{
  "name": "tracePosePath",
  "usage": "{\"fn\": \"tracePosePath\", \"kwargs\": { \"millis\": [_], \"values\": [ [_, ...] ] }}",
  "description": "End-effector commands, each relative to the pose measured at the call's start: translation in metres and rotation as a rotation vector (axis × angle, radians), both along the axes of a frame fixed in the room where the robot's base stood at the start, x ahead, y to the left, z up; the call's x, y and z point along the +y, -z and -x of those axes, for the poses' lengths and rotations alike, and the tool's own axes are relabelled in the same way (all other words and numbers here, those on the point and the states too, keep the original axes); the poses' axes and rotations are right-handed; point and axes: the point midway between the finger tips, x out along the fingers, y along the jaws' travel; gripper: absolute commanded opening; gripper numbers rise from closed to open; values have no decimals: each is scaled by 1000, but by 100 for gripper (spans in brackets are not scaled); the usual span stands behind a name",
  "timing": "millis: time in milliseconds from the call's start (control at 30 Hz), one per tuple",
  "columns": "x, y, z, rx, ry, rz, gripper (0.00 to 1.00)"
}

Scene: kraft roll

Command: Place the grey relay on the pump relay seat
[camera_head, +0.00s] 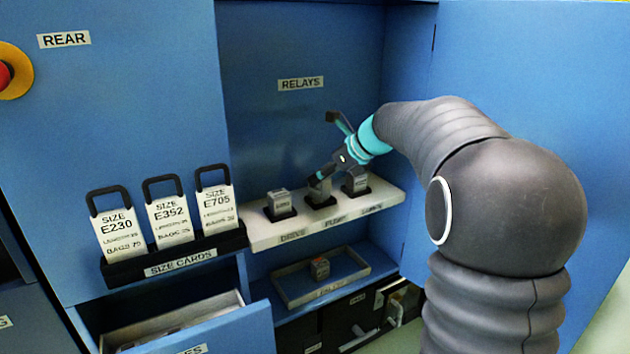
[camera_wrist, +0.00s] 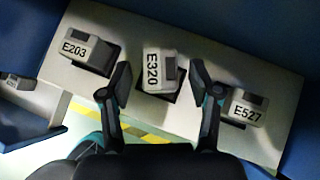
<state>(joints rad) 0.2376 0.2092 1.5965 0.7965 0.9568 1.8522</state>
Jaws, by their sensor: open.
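A light grey relay marked E320 (camera_wrist: 160,70) stands at the middle seat of the relay shelf, whose front label appears to read PUMP (camera_head: 335,219). The same relay shows in the head view (camera_head: 319,190), partly hidden by my gripper (camera_head: 317,177). In the wrist view my gripper (camera_wrist: 160,72) is open, with one finger on each side of this relay and visible gaps between. The black pump seat (camera_wrist: 176,97) shows below and right of the relay, which looks slightly turned on it. I cannot tell whether it is fully down.
Relay E203 (camera_wrist: 88,50) stands on the left seat and relay E527 (camera_wrist: 243,108) on the right seat, close to my finger. Size cards (camera_head: 170,222) and an open drawer (camera_head: 190,325) are at left.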

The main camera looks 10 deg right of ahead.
Motion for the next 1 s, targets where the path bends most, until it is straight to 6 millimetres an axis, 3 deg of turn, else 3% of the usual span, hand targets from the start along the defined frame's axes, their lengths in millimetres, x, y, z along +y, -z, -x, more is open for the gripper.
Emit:
{"fn": "tracePosePath", "kwargs": {
  "millis": [300, 733, 867, 1000],
  "values": [
    [-26, -39, 31, 0, 1, 1, 62],
    [-28, -48, 45, -12, -28, 30, 62],
    [-13, -46, 76, -70, -163, 176, 62],
    [8, -36, 134, -172, -431, 441, 62]
  ]
}}
